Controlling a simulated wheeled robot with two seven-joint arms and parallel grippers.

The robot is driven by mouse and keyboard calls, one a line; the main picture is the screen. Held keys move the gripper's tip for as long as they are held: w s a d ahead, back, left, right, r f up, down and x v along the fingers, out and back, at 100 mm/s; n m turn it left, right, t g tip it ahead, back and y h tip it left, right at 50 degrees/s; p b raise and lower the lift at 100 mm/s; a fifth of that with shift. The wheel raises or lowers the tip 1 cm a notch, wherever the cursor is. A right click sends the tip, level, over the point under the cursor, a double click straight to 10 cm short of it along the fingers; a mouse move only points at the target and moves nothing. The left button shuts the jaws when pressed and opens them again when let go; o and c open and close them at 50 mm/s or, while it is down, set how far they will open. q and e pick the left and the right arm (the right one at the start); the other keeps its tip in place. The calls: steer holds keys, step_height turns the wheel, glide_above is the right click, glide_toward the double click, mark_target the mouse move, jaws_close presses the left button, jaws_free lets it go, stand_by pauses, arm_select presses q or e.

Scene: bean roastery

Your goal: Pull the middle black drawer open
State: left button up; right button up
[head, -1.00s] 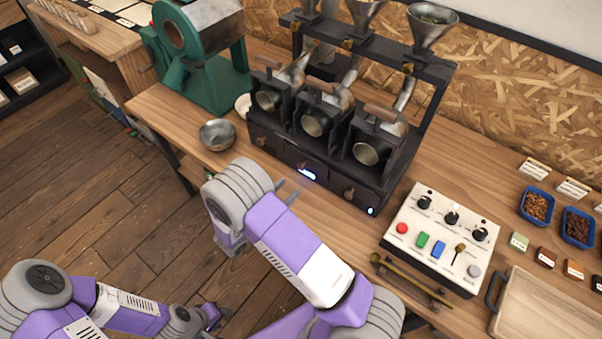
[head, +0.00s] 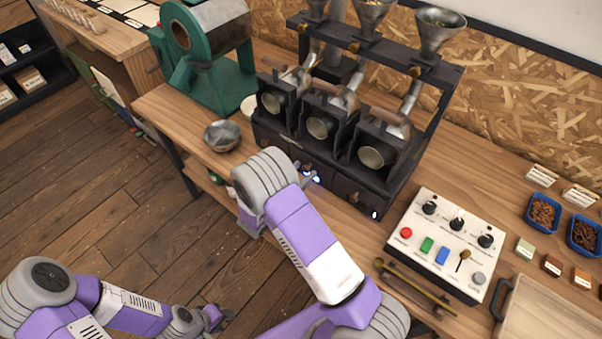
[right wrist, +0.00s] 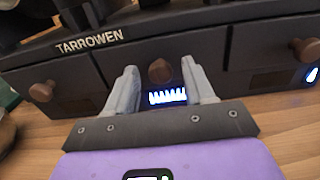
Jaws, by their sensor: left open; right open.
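The middle black drawer (right wrist: 207,52) has a round brown knob (right wrist: 160,70) and a lit blue-white display (right wrist: 168,97) below it in the right wrist view. Its front looks flush with the drawers beside it. My right gripper (right wrist: 158,66) is open, with one finger on each side of the knob and a gap visible to each finger. In the head view, my right arm hides part of the drawer front. My left gripper (head: 222,318) is open and empty, low over the floor at lower left, away from the roaster.
The black roaster carries several funnels (head: 441,30) above its drums. A left drawer knob (right wrist: 42,91) and right drawer knob (right wrist: 306,50) flank the middle one. A metal bowl (head: 222,136) stands left, a control box (head: 445,240) right.

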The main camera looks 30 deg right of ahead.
jaws_close()
steer(key=shift+a, duration=0.1)
steer(key=shift+a, duration=0.3)
steer(key=v, duration=1.2)
steer(key=shift+s, duration=0.15)
jaws_free()
steer(key=shift+d, duration=0.1)
